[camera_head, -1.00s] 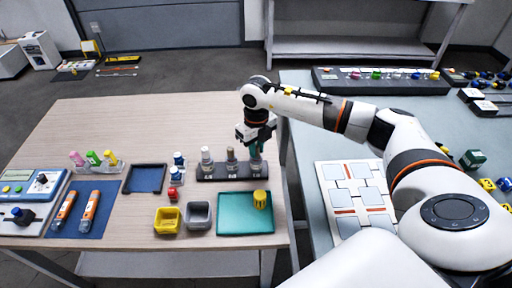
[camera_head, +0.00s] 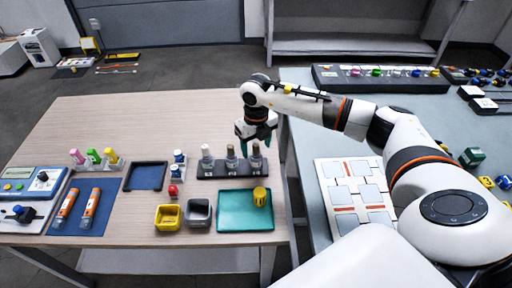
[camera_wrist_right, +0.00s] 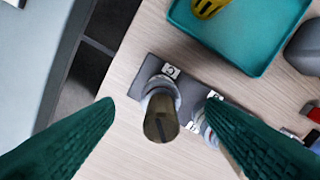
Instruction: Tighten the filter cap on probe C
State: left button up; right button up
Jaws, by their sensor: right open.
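The rack (camera_head: 232,173) near the right side of the wooden table holds three upright probes. Probe C (camera_head: 256,158) is the rightmost; its brownish top (camera_wrist_right: 160,118) shows in the right wrist view beside the label C. My right gripper (camera_head: 256,134) is above the rack. In the wrist view the two green fingers (camera_wrist_right: 158,103) are open and wide apart, with probe C between them in the picture and nothing gripped. The right finger partly hides the neighbouring probe (camera_wrist_right: 203,124). My left gripper is out of view.
A teal tray (camera_head: 230,224) with a yellow slotted piece (camera_head: 260,196) lies in front of the rack. Yellow (camera_head: 168,217) and grey (camera_head: 199,214) bins stand left of it. The table's right edge is close to the rack; a second table (camera_head: 310,150) stands beyond.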

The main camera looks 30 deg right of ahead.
aim_at(256, 145)
jog(key=shift+o, duration=0.3)
jog(key=shift+r+p, duration=0.5)
jog(key=shift+r, duration=0.25)
jog(key=shift+r+p, duration=1.95)
jog(key=shift+r, duration=0.95)
jog(key=shift+f, duration=0.1)
